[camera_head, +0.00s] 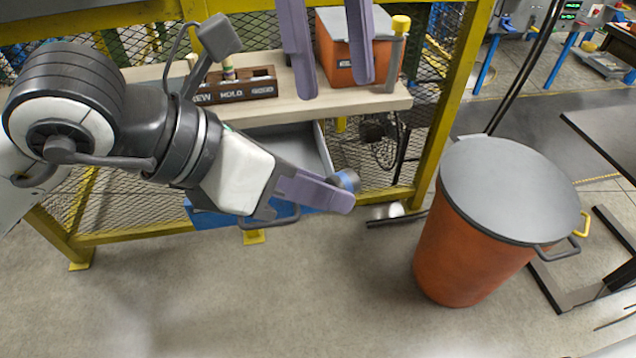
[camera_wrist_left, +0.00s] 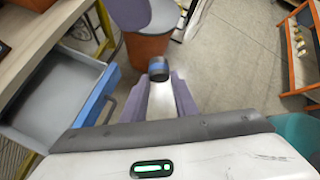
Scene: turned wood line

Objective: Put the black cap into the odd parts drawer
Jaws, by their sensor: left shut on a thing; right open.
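My left gripper (camera_head: 330,190) is shut on a small dark round piece with a blue band, which I take for the black cap (camera_head: 346,180). The cap (camera_wrist_left: 158,68) shows at the fingertips in the left wrist view. The drawer (camera_head: 309,147) is pulled open under the bench, grey inside with a blue front; my left arm hides part of it. In the left wrist view the drawer's blue front (camera_wrist_left: 98,95) is left of the gripper, and the cap is outside it, beyond the front. My right gripper (camera_head: 338,88) is open and empty above the bench.
The wooden bench (camera_head: 378,101) holds a dark lettered wooden block (camera_head: 236,88), an orange box (camera_head: 340,62) and a grey post with a yellow top (camera_head: 400,25). A yellow frame surrounds it. An orange barrel with a grey lid (camera_head: 508,185) stands right. The front floor is clear.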

